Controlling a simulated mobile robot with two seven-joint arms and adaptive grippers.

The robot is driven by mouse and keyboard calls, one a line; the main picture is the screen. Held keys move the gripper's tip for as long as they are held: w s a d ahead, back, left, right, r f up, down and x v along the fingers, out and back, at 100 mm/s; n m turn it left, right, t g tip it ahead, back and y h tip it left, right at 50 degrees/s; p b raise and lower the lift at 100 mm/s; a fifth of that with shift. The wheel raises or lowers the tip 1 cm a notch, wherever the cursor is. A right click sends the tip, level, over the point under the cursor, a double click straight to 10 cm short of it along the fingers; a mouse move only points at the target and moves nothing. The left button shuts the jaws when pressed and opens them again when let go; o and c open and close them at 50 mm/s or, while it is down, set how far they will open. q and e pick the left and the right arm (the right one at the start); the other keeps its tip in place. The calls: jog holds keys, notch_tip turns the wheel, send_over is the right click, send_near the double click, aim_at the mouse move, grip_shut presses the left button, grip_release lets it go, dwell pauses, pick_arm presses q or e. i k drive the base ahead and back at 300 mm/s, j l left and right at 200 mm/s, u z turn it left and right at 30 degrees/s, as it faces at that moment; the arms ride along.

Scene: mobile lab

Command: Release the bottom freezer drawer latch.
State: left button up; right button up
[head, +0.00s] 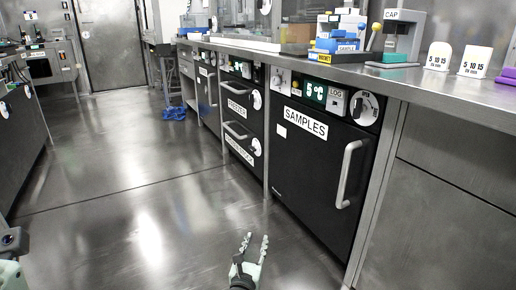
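The black freezer unit stands under the counter in the middle of the head view. Its upper drawer (233,92) has a FREEZER label, a bar handle and a round white latch disc (257,100). The bottom freezer drawer (234,147) has a similar bar handle (236,131), a white label too small to read surely, and a round white latch disc (257,147) at its right. Both drawers look shut. My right gripper (256,238) is open and empty above the floor, in front of the unit and apart from it.
A black SAMPLES fridge (312,165) with a vertical handle (350,174) stands right of the freezer. The steel counter (400,80) above holds racks and a CAP device (402,38). Blue items (173,113) lie on the floor farther back. The floor (120,200) at left is clear.

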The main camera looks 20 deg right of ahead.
aim_at(254, 148)
jog(key=i+j+z, duration=0.1)
jog(key=z, duration=0.25)
jog(key=i+j+z, duration=0.2)
jog(key=z, duration=0.15)
jog(key=i+j+z, duration=0.2)
jog(key=z, duration=0.15)
jog(key=i+j+z, duration=0.15)
jog(key=j, duration=0.2)
jog(key=i+j+z, duration=0.2)
jog(key=j, duration=0.2)
jog(key=i+j+z, duration=0.1)
jog(key=j, duration=0.3)
jog(key=i+j, duration=0.2)
jog(key=j, duration=0.15)
jog(key=i+j, duration=0.15)
jog(key=j, duration=0.25)
jog(key=i+j, duration=0.15)
jog(key=j, duration=0.3)
jog(key=i+j+z, duration=0.1)
jog(key=j, duration=0.3)
jog(key=i+j, duration=0.2)
jog(key=j, duration=0.2)
jog(key=i+j, duration=0.1)
jog(key=j, duration=0.35)
jog(key=i, duration=0.35)
jog(key=l+z, duration=0.05)
jog(key=l, duration=0.05)
